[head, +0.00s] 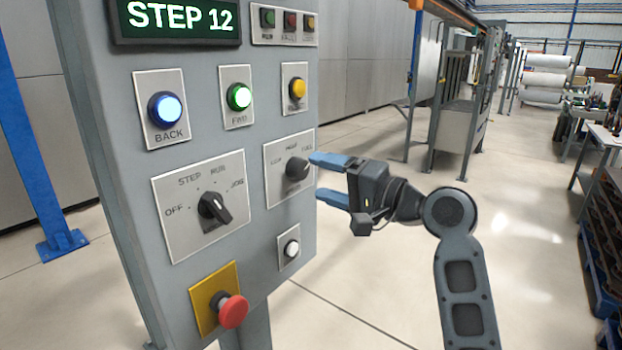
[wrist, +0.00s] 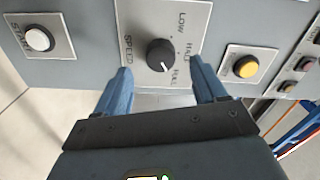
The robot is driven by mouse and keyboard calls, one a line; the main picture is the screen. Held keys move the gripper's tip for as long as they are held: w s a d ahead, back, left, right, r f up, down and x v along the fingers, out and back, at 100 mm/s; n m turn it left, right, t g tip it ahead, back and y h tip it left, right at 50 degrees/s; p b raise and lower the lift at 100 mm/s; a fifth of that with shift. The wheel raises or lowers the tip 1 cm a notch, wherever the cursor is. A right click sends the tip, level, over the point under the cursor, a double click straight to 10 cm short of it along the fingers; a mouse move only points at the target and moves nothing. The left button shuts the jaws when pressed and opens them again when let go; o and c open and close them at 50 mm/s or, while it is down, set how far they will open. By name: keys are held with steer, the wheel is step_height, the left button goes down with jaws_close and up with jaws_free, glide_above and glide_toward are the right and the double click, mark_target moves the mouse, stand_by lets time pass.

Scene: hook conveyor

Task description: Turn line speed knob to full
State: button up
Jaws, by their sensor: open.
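The line speed knob (head: 298,169) is a dark round knob on a plate marked LOW, HALF and FULL, at the right of the grey panel in the head view. It also shows in the wrist view (wrist: 159,52), where its white mark points toward the FULL label. My gripper (head: 330,178) is open and empty, just off the panel's right edge in the head view. In the wrist view, its two blue fingers (wrist: 160,68) are spread on either side below the knob, apart from it. The SPEED label is partly beside the left finger.
The panel also holds a selector knob (head: 213,207), a red stop button (head: 232,310), a lit blue button (head: 165,109), a lit green button (head: 239,97), a yellow button (head: 298,88) and a white button (head: 291,248) close by. The floor right of the panel is open.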

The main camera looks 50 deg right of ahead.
steer(key=shift+s, duration=1.55)
steer(key=s+a+f+n+g+h, duration=0.2)
steer(key=s+a+f, duration=0.35)
steer(key=f, duration=0.35)
steer(key=s+a+f+n+g+h, duration=0.1)
steer(key=s+a+f+n, duration=0.1)
steer(key=s+a+f, duration=0.6)
steer(key=s+a+n+y, duration=0.1)
steer(key=s+a+n, duration=0.3)
steer(key=s, duration=0.4)
steer(key=s+a+f+n+y, duration=0.1)
steer(key=s+a+n, duration=0.4)
steer(key=s+n, duration=0.1)
steer(key=shift+s+f+n, duration=0.3)
steer(key=shift+s+n, duration=0.1)
steer(key=shift+s, duration=0.5)
steer(key=shift+a, duration=0.1)
steer(key=shift+c, duration=0.3)
